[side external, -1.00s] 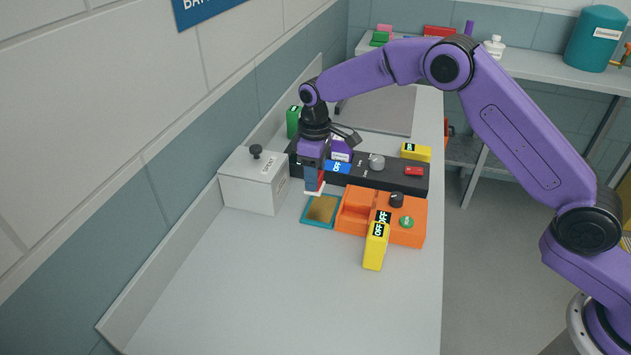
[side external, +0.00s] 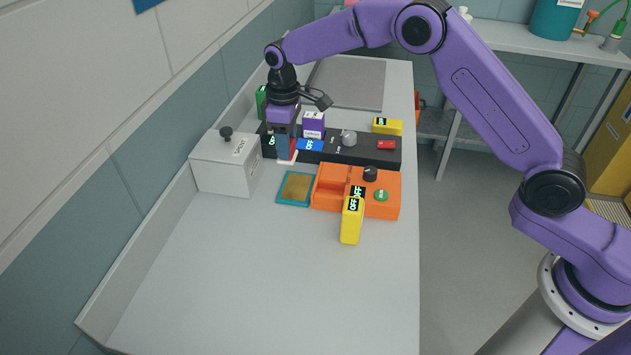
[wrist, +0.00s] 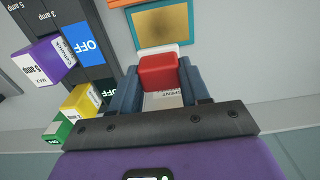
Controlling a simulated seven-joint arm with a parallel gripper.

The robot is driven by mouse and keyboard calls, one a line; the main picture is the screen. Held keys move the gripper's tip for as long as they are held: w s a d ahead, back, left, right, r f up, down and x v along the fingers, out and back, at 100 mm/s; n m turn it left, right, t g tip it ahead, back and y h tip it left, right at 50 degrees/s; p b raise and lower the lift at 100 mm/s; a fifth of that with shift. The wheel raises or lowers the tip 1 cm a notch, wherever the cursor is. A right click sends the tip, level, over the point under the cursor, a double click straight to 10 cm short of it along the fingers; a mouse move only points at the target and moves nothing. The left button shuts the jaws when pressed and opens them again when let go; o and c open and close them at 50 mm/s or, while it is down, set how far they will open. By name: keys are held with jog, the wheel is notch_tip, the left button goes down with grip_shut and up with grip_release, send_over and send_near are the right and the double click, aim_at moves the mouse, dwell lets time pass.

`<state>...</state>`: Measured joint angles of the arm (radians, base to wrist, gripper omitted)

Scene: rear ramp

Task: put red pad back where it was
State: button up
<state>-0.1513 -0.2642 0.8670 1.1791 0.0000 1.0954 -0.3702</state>
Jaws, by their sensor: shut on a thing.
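The red pad (wrist: 158,72) is a red block on a white base plate. It sits between the two blue fingers of my gripper (wrist: 160,86) in the wrist view. In the side view my gripper (side external: 284,150) points down, between the grey lidded box and the black strip. Only a red sliver and the white edge of the pad show there. A teal-framed square with a gold face (side external: 296,188) lies flat on the bench in front of the gripper. It also shows at the top of the wrist view (wrist: 162,27). The pad is apart from this square.
The grey lidded box (side external: 222,168) stands just left of the gripper. The black strip (side external: 365,150) carries purple, blue and yellow pieces. An orange unit (side external: 330,200) with a yellow OFF handle (side external: 351,222) sits right of the teal square. The front bench is clear.

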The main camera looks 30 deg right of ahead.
jog(key=s+r, duration=0.1)
jog(key=s, duration=0.5)
jog(key=s+d+r, duration=0.1)
jog(key=s+r, duration=0.1)
jog(key=s, duration=0.5)
jog(key=s+d+r, duration=0.1)
jog(key=s+r, duration=0.1)
jog(key=s, duration=0.5)
jog(key=shift+d+r, duration=0.25)
jog(key=s+d+f, duration=0.1)
jog(key=s+d, duration=0.5)
jog(key=s, duration=0.3)
jog(key=s+d, duration=0.6)
jog(key=s, duration=0.3)
jog(key=w+a+f, duration=0.1)
jog(key=w+f, duration=0.2)
jog(key=w, duration=0.1)
jog(key=w+a+f, duration=0.1)
jog(key=w+f, duration=0.2)
jog(key=w, duration=0.1)
jog(key=w+a+f, duration=0.2)
jog(key=w+f, duration=0.1)
jog(key=w, duration=0.1)
jog(key=shift+w+a+f, duration=0.1)
jog(key=shift+f, duration=0.2)
jog(key=shift+w+f, duration=0.3)
jog(key=shift+f, duration=0.2)
jog(key=shift+a+f, duration=0.1)
jog(key=shift+f, duration=1.25)
